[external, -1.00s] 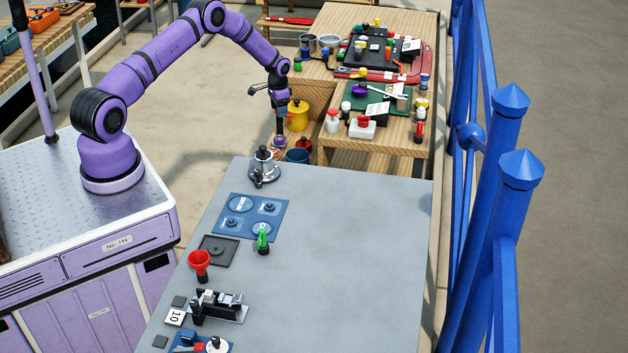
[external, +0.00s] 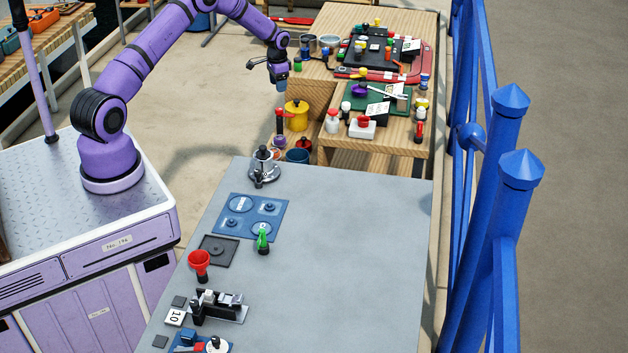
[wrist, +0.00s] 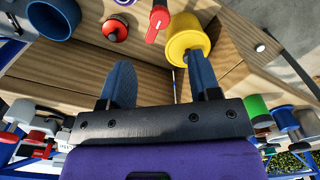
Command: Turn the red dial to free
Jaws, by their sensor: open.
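A red knob with a bar-shaped handle (wrist: 158,22) shows at the top of the wrist view, beyond my fingertips. In the external view a red upright piece (external: 281,115), which looks like the same knob, stands beside a yellow pot (external: 296,115). I cannot read any marking for "free" or tell its setting. My gripper (external: 280,86) is above the red piece and apart from it. In the wrist view my gripper (wrist: 162,80) has its two blue fingers spread, with nothing between them. A round red knob with a dark top (wrist: 116,29) lies left of the handle.
The yellow pot (wrist: 187,42) is close to the right finger in the wrist view. A blue cup (wrist: 52,18) is at upper left. The grey table (external: 340,260) is mostly clear on its right. Wooden benches (external: 345,150) with several small items stand behind, beside a blue railing (external: 490,200).

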